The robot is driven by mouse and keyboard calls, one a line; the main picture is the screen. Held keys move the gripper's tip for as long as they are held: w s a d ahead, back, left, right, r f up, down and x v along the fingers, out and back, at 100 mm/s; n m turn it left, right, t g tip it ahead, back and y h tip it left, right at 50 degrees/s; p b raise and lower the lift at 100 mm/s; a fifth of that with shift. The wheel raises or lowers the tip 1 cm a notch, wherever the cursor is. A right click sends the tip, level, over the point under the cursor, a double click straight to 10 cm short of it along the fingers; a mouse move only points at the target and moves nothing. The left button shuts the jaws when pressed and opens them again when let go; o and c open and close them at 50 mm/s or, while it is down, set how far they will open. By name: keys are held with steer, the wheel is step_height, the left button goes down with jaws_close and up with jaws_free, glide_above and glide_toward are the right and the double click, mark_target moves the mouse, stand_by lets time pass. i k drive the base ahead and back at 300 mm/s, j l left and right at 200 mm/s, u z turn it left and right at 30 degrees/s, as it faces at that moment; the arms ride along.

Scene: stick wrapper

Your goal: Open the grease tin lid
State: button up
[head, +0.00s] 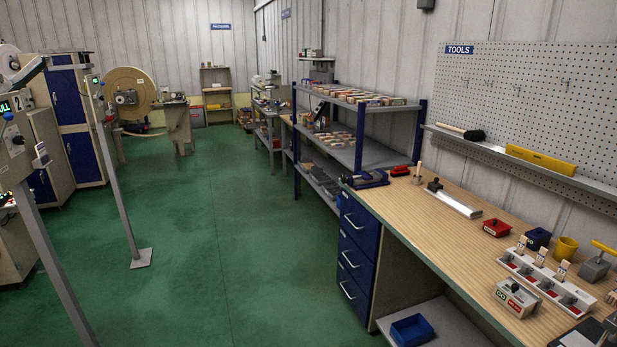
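I cannot make out for certain which thing is the grease tin or its lid. On the wooden workbench (455,245) at the right stand several small containers: a red box (496,228), a dark blue box (538,239), a yellow cup (566,248) and a grey block-like item with a yellow handle (595,268). No lid can be told apart on them at this size. My gripper is not in view.
A white switch strip (548,279) and a labelled carton (517,297) lie near the bench's front edge. Blue drawers (356,257) stand under its far end. A pegboard (530,100) backs it. The green floor (220,230) is open to the left.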

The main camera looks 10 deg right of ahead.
mark_target(496, 224)
steer(key=i+z, duration=0.2)
steer(key=i, duration=0.3)
steer(key=i+j+z, duration=0.15)
steer(key=i, duration=0.35)
steer(key=i+j+z, duration=0.2)
steer(key=i, duration=0.3)
steer(key=i+l+z, duration=0.15)
steer(key=z, duration=0.3)
steer(key=i+z, duration=0.65)
steer(key=z, duration=0.2)
steer(key=i+j+z, duration=0.2)
steer(key=z, duration=0.25)
steer(key=i, duration=0.1)
